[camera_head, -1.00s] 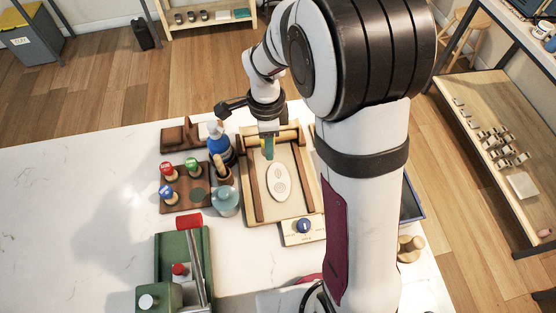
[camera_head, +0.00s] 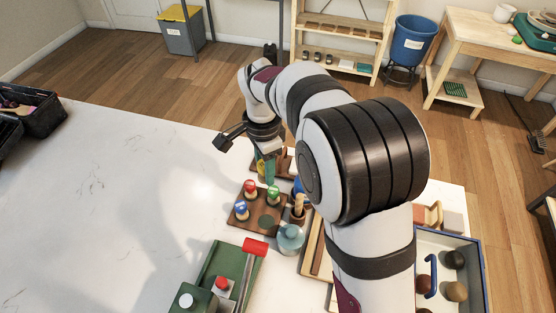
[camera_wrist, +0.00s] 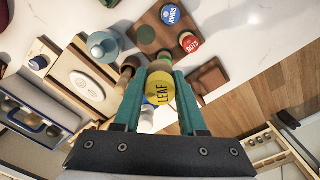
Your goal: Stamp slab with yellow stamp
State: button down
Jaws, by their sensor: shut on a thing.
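My gripper (camera_head: 264,168) is shut on the yellow stamp (camera_wrist: 162,88), whose top reads LEAF in the wrist view. In the head view it hangs just beyond the stamp rack (camera_head: 247,222). The rack carries a red stamp (camera_head: 250,187), a green stamp (camera_head: 273,194) and a blue stamp (camera_head: 241,209); a round slot (camera_head: 269,222) at its near right is empty. The pale oval slab (camera_wrist: 87,86) lies on its wooden board at the left of the wrist view, apart from the stamp, with marks on it. My arm hides the slab in the head view.
A blue-rimmed tray (camera_head: 478,268) is at right.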

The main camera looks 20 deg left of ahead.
jog(key=s+d+f+m, duration=0.1)
jog(key=s+f+m, duration=0.1)
jog(key=s+f, duration=0.35)
send_over(267, 221)
jog(key=shift+m, duration=0.3)
notch_tip(267, 221, down, 6)
jog(key=shift+s+f, duration=0.1)
jog(key=shift+f, duration=0.9)
jog(key=shift+f, duration=0.25)
jog(key=shift+c, duration=1.9)
grip_release()
